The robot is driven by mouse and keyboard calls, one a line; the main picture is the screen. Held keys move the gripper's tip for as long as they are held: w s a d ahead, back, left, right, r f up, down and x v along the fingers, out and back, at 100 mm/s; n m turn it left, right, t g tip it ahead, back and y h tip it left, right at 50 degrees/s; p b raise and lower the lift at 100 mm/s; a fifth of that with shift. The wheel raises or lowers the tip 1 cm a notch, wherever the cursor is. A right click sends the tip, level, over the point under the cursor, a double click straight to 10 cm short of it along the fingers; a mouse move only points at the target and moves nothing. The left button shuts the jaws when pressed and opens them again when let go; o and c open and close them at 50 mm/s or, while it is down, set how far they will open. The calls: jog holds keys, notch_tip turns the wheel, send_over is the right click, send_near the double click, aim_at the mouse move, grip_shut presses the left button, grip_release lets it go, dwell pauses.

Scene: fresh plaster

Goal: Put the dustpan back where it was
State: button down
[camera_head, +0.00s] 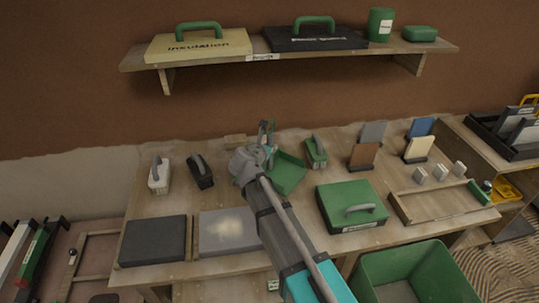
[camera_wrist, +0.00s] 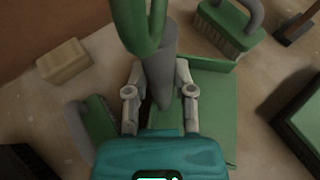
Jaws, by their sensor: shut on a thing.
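The green dustpan (camera_head: 287,173) is at the back middle of the wooden workbench, just right of my gripper (camera_head: 263,151) in the head view. In the wrist view, the flat green pan (camera_wrist: 208,105) shows to the right of my fingers. My gripper (camera_wrist: 160,92) is closed around a grey tapered handle (camera_wrist: 160,68) with a green loop at its end. My gripper and arm hide part of the pan and handle. I cannot tell whether the pan touches the bench.
A green brush (camera_head: 316,152) stands close right of the dustpan. A wooden block (camera_wrist: 63,62) lies to the left. A dark brush (camera_head: 200,172), a green case (camera_head: 351,205) and a grey board (camera_head: 232,231) surround the arm. A shelf (camera_head: 290,52) hangs above.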

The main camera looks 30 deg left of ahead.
jog(key=shift+f+b, duration=0.6)
jog(key=shift+f, duration=0.5)
jog(key=shift+c, duration=2.3)
grip_release()
jog(key=shift+r, duration=0.3)
jog(key=p+v, duration=0.4)
jog(key=v, duration=0.8)
jog(key=shift+p, duration=0.35)
jog(key=shift+s+f, duration=0.1)
jog(key=shift+s, duration=0.05)
